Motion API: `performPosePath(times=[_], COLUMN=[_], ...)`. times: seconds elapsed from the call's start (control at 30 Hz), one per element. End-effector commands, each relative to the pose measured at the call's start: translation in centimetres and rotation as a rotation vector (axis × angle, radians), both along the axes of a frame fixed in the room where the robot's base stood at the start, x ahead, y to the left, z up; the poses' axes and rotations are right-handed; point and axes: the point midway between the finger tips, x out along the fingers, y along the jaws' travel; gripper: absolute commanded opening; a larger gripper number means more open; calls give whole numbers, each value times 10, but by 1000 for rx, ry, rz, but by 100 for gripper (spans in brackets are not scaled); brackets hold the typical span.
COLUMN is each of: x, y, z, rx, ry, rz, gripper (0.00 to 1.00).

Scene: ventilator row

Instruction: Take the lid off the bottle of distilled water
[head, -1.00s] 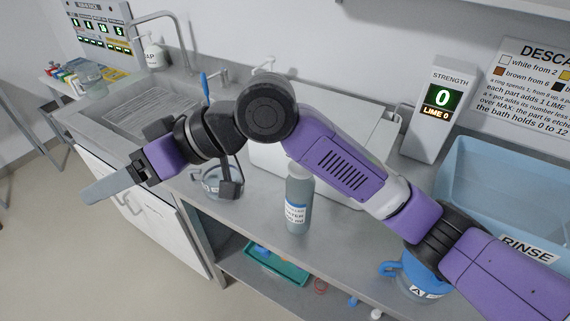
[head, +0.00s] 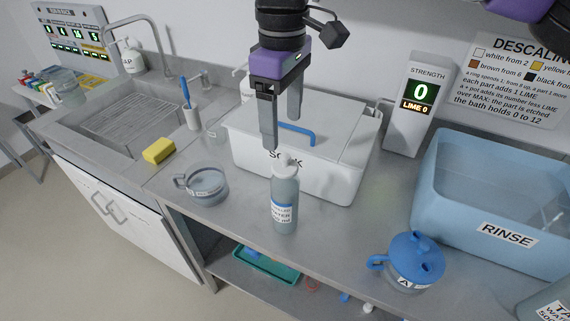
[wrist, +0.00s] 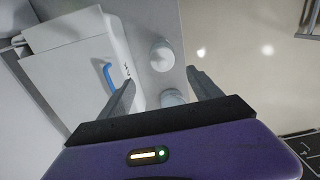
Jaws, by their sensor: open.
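The distilled water bottle (head: 284,207) stands upright on the steel counter, grey-blue with a white label only partly readable. Its pale lid (head: 286,163) is on top. My gripper (head: 282,133) points down, open and empty, its fingertips just above and slightly behind the lid in the head view. No contact with the lid is visible.
A white SOAK box (head: 340,183) with a blue handle stands close behind the bottle. A clear handled cup (head: 207,188) is to its left, a blue-lidded jug (head: 410,268) to its right. The blue RINSE tub (head: 448,215) is farther right.

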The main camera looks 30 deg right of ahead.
Motion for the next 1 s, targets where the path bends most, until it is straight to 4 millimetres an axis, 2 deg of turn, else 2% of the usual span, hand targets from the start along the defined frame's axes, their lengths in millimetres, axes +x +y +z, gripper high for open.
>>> performPosePath(times=[0.37, 0.63, 0.93, 0.97, 1.0], x=[-5, -10, -10, -10, -10], y=[-1, 0, 1, 1, 1], z=[-34, -70, -76, -76, -76], rx=[-5, -4, -3, -3, -2], ry=[2, 2, 0, 0, 1], rz=[-1, -1, 0, 0, 0], gripper=[74, 74, 74, 72, 64])
